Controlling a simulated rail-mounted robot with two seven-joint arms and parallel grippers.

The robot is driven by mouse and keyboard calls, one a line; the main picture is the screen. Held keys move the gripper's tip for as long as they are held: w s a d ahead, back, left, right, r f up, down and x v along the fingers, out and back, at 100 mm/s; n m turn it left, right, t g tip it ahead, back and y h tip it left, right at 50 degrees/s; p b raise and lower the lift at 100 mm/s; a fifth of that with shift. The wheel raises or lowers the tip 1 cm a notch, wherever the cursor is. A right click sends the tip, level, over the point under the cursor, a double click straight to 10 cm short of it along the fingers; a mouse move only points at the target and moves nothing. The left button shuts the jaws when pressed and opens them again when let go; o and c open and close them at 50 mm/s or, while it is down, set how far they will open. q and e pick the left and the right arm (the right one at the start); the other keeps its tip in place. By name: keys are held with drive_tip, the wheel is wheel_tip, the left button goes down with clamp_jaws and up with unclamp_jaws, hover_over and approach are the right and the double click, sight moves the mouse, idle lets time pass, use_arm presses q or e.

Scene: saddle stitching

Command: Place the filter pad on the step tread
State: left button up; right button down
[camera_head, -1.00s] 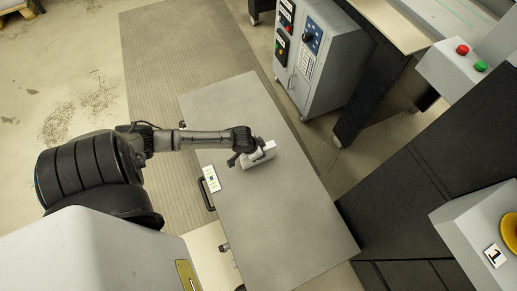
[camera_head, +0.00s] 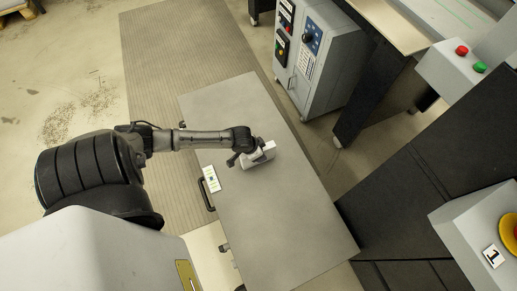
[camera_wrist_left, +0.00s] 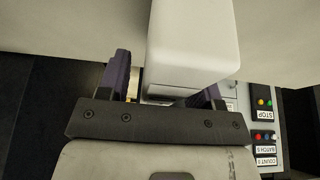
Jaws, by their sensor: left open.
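A white block-shaped thing (camera_head: 262,153), perhaps the filter pad, is at the far half of a flat grey top. It also shows large and pale in the left wrist view (camera_wrist_left: 193,40), in front of my left fingers. My left gripper (camera_head: 245,158) is at the block's left side in the head view. In the left wrist view the two dark fingers (camera_wrist_left: 168,76) are apart, with the block partly between and beyond them. Whether they touch it, I cannot tell. I cannot make out the step tread for certain. My right gripper is not in view.
The grey top (camera_head: 285,215) is otherwise mostly bare, with a labelled card (camera_head: 211,178) and black handle (camera_head: 206,195) at its left edge. A grey control cabinet (camera_head: 318,65) stands behind. A dark machine (camera_head: 405,190) borders the right. A ribbed mat (camera_head: 170,70) lies left.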

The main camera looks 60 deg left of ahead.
use_arm(q)
drive_tip(key=p+v, duration=0.5)
drive_tip(key=v, duration=0.5)
drive_tip(key=shift+r, duration=0.1)
drive_tip(key=shift+s+d+r+p, duration=0.1)
drive_tip(key=shift+s+r+p, duration=0.15)
drive_tip(key=shift+r+p, duration=0.3)
drive_tip(key=s+d+r, duration=0.5)
drive_tip(key=d, duration=0.4)
drive_tip(key=s+d+r+m+g, duration=0.1)
drive_tip(key=s+d+r, duration=0.4)
drive_tip(key=d, duration=0.4)
drive_tip(key=shift+d+r, duration=0.3)
drive_tip(key=shift+d, duration=0.1)
drive_tip(key=shift+w, duration=0.1)
